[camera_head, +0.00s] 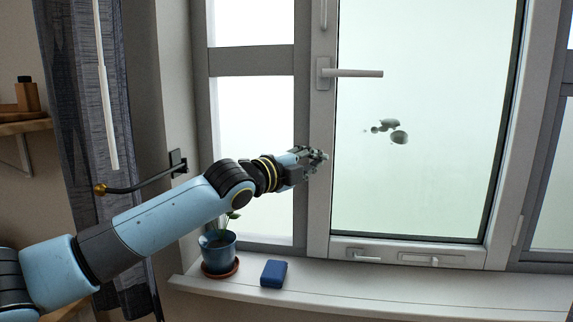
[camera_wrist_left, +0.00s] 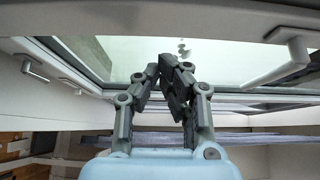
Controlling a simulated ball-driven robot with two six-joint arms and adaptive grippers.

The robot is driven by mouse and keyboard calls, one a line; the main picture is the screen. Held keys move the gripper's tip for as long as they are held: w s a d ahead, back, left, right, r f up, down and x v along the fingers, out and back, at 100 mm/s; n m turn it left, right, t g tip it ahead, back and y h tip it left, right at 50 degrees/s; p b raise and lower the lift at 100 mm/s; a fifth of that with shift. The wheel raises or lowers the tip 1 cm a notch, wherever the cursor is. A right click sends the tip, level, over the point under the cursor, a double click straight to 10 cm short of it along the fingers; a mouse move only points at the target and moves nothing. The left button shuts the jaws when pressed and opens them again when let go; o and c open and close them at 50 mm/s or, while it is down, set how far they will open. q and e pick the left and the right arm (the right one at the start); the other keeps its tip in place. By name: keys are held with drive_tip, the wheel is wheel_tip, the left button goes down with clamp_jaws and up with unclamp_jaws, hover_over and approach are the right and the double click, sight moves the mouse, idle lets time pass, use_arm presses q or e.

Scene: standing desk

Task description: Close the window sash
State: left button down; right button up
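The window sash (camera_head: 466,252) is a pale frame around a large frosted pane, with a lever handle (camera_head: 355,73) at its upper left, standing horizontal. The handle also shows at the right of the wrist view (camera_wrist_left: 298,50). I cannot tell for sure how far the sash stands from its frame. My left gripper (camera_head: 322,156) is at the left stile of the sash, below the handle. In the wrist view its fingertips (camera_wrist_left: 160,66) meet in front of the pane, with nothing seen between them. Whether they touch the sash is unclear. My right gripper is not in view.
A blue pot with a plant (camera_head: 218,250) and a small dark blue box (camera_head: 273,273) stand on the window sill (camera_head: 430,292), below my left arm. A dark curtain (camera_head: 75,90) and a holdback hook (camera_head: 140,186) are at the left. The right part of the sill is clear.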

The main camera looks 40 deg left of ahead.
use_arm(q)
drive_tip(key=s+a, duration=0.1)
drive_tip(key=s, duration=0.6)
drive_tip(key=shift+s+r, duration=0.15)
drive_tip(key=shift+r, duration=0.05)
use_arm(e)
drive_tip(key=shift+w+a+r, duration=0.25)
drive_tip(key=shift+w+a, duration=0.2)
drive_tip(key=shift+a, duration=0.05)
use_arm(q)
drive_tip(key=shift+a, duration=0.1)
